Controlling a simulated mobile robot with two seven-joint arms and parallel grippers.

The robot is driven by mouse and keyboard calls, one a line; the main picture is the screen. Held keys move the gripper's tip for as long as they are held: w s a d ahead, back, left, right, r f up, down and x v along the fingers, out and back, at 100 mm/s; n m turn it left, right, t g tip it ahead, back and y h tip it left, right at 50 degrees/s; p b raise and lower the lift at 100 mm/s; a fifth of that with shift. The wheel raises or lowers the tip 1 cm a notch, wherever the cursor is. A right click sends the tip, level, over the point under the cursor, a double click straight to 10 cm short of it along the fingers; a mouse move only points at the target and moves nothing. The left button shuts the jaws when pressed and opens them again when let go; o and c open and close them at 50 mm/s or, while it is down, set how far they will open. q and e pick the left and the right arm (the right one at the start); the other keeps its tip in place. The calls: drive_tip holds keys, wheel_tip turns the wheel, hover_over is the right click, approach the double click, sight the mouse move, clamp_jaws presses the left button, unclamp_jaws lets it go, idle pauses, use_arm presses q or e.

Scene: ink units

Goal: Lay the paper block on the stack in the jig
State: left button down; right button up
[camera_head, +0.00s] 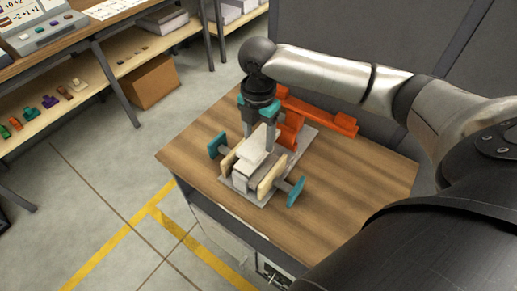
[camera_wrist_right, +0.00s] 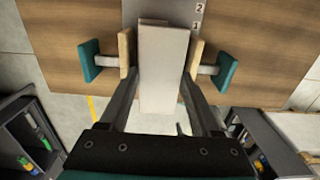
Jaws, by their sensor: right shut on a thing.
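My right gripper (camera_head: 257,136) is shut on a white paper block (camera_head: 254,154), one finger on each side of it. In the right wrist view the block (camera_wrist_right: 162,68) lies lengthwise between the fingers (camera_wrist_right: 160,90). The jig (camera_head: 262,196) is a grey plate with two pale wooden jaws and teal end plates on rods. The block is over the gap between the jaws. A pale stack (camera_head: 243,180) shows between the jaws beneath and in front of the block. The block hides most of the stack, and I cannot tell whether they touch. My left gripper is not in view.
The jig stands on a wooden table (camera_head: 345,195), bare on its right side. An orange lever frame (camera_head: 320,113) rises behind the jig, close to my right gripper. Shelves (camera_head: 75,95) with small coloured items and a cardboard box (camera_head: 152,82) stand at the left, apart from the table.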

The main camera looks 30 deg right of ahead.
sight(259, 149)
drive_tip(key=shift+f, duration=0.65)
drive_tip(key=shift+f+b, duration=0.35)
drive_tip(key=shift+f, duration=1.35)
drive_tip(key=shift+f, duration=0.1)
drive_tip(key=o, duration=1.4)
wheel_tip(259, 149, up, 12)
drive_tip(key=shift+r+p, duration=0.15)
drive_tip(key=shift+p, duration=0.75)
